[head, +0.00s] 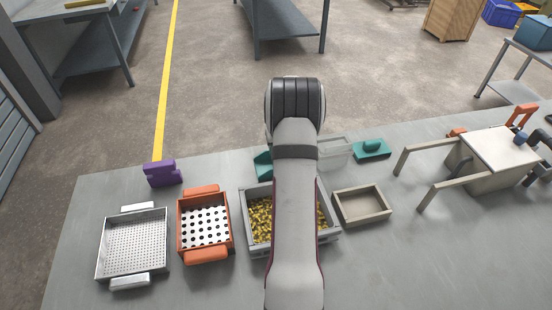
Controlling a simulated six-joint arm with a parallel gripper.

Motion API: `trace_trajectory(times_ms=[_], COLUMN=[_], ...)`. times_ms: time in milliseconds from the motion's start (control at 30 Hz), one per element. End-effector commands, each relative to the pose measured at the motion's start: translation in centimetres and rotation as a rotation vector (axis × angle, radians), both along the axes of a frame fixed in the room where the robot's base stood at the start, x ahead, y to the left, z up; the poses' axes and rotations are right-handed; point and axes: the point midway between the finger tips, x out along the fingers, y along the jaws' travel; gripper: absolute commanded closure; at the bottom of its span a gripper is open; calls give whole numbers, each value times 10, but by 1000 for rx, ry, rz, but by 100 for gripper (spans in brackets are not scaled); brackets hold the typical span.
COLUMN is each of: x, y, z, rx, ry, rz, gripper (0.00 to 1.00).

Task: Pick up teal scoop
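A teal piece (263,164), which looks like the scoop, lies on the grey table just behind the grey bin. My arm hides its right part. A second teal object (371,150), a flat plate with a raised grip, lies farther right. My arm reaches forward over the bin, and its rounded joint stands beyond the table's far edge in the picture. My gripper does not show; the arm hides it, so I cannot tell its distance from the scoop.
The grey bin (246,212) holds yellow parts. To its left are an orange-handled perforated tray (181,228), a metal perforated basket (103,243) and a purple block (163,173). To its right are a clear container (335,153), a beige tray (342,212) and a legged stand (495,150).

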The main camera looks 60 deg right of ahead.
Motion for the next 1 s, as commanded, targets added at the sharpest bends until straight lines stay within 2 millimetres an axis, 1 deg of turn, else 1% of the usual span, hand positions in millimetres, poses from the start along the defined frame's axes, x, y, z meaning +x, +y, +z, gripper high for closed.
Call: trace_trajectory(times_ms=[33,100,1000], x=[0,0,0], y=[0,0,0], z=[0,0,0], rx=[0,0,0], ry=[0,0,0], rz=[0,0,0], gripper=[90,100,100])
